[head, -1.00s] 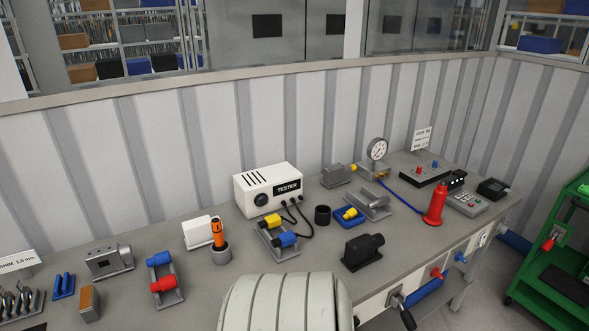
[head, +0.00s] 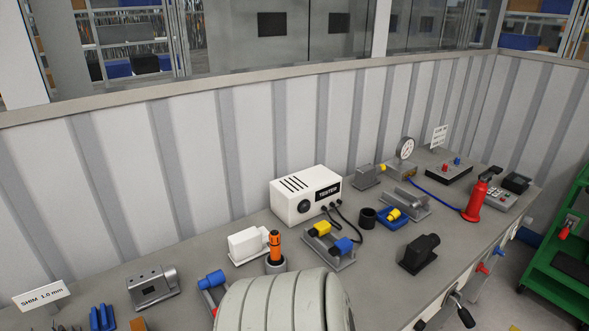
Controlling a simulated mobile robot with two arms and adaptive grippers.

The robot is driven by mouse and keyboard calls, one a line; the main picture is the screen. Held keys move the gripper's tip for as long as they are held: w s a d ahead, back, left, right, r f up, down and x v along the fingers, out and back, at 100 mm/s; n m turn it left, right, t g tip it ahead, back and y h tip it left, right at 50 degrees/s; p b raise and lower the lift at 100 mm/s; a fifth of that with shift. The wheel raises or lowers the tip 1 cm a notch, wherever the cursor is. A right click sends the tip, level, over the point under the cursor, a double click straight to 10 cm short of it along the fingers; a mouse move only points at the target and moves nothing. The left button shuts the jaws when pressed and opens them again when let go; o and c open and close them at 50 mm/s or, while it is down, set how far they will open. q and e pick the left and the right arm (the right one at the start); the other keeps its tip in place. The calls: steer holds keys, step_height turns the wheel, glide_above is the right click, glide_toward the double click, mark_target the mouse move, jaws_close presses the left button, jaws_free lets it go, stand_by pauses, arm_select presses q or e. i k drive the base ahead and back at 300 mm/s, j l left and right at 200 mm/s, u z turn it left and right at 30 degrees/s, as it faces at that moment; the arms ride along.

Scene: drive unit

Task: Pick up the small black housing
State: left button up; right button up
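The small black housing (head: 419,253) sits on the grey workbench (head: 365,290), right of the middle of the head view. It is a dark block with a short round stub on its upper right side, on a flat base. Nothing is touching it and bare bench surrounds it. Neither of my grippers shows in this view.
Behind the housing are a black ring (head: 367,218), a blue tray (head: 394,218) with a yellow part, and a white tester (head: 305,195). A green cart (head: 560,250) is beyond the bench's right end.

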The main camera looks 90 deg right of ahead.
mark_target(418, 253)
steer(key=z, duration=3.6)
steer(key=i+l+u, duration=0.1)
steer(key=l+u, duration=0.2)
steer(key=u, duration=0.2)
steer(key=l+u, duration=0.25)
steer(key=u, duration=0.25)
steer(key=l+u, duration=0.35)
steer(key=u, duration=0.15)
